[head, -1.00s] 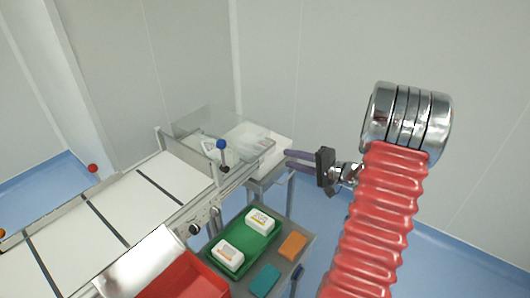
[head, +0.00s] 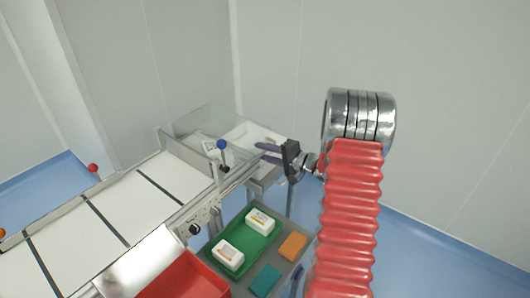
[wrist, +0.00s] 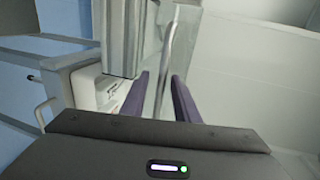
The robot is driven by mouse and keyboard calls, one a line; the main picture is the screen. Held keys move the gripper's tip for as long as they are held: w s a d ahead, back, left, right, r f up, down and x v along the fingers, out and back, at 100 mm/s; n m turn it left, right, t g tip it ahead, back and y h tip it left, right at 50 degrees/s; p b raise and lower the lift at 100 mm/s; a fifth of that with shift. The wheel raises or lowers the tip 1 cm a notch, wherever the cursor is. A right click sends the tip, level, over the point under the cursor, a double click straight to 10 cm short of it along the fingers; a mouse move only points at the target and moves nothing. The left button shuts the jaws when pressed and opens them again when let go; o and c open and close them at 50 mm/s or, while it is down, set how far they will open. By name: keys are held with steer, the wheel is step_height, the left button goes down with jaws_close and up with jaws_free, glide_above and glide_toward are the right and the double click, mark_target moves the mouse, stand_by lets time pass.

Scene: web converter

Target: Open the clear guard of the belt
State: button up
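The clear guard (head: 205,122) is a see-through cover at the far end of the white belt (head: 110,205). In the wrist view a clear panel (wrist: 152,42) shows ahead, with a thin pale bar (wrist: 168,55) running lengthwise in front of it. My gripper (head: 262,152) has its two purple fingers apart, pointing left at the right side of the guard. In the wrist view the bar appears between the fingers of my gripper (wrist: 160,85). I cannot tell whether they touch it.
A blue-knobbed lever (head: 222,148) stands by the belt's near edge. A cart holds a green tray (head: 236,262) with white boxes, an orange block (head: 293,245) and a teal block (head: 264,280). A red bin (head: 185,280) is at the front.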

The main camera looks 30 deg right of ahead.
jaws_close()
stand_by(0.3)
stand_by(0.3)
